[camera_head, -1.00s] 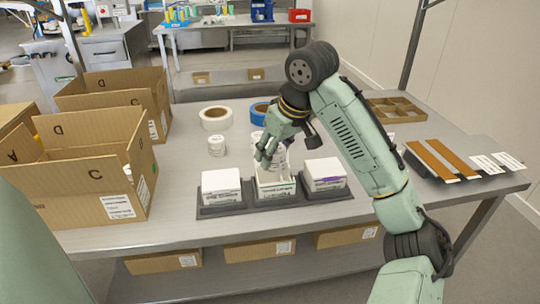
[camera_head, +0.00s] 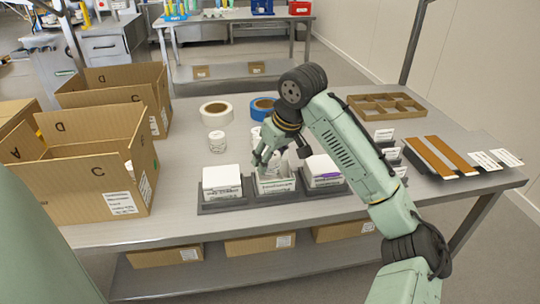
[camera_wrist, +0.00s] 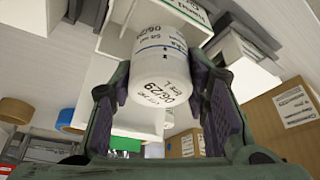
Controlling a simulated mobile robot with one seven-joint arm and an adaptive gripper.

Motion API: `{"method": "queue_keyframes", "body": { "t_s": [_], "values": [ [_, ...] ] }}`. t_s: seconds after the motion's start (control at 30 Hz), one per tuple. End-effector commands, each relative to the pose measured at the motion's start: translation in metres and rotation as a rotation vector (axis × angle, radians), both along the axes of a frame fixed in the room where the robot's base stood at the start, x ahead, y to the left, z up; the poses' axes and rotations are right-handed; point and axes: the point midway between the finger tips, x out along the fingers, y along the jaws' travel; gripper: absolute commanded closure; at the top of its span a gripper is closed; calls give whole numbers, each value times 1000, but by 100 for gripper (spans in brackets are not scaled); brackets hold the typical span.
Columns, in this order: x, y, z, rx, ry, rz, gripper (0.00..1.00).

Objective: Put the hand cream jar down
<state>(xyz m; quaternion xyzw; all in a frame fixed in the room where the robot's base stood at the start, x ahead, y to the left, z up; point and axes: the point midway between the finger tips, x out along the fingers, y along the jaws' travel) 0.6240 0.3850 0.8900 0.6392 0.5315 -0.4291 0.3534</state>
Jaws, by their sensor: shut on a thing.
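The white hand cream jar (camera_wrist: 160,75) with printed dates is between the pads of my gripper (camera_wrist: 163,88) in the wrist view. My gripper (camera_head: 270,162) is shut on it, just above the middle white box (camera_head: 277,186) in the head view. That box stands in a dark tray (camera_head: 240,204). In the head view my fingers and the box wall hide most of the jar. I cannot tell whether the jar touches the box floor.
A white box (camera_head: 222,180) stands at the left in the tray, another (camera_head: 323,171) at the right. A second jar (camera_head: 217,142) and tape rolls (camera_head: 216,112) are behind. Open cartons (camera_head: 85,185) stand left; a compartment tray (camera_head: 386,105) lies at the back right.

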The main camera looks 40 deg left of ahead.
Motion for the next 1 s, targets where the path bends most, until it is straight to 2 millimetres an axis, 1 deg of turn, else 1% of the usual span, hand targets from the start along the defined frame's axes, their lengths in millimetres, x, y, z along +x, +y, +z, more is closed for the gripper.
{"method": "queue_keyframes", "body": {
  "t_s": [0.17, 0.27, 0.3, 0.57, 0.87, 0.97, 1.0],
  "values": [
    [0, 0, -5, 1, -1, 1, 88],
    [0, 0, -5, 1, -1, 1, 88],
    [0, 0, -5, 0, -1, 1, 56],
    [0, 0, -5, 0, 0, 1, 38],
    [0, 0, -5, 0, -1, 0, 38],
    [0, 0, 1, 0, -2, -1, 38],
    [0, 0, 6, 0, -2, 0, 38]
  ]
}}
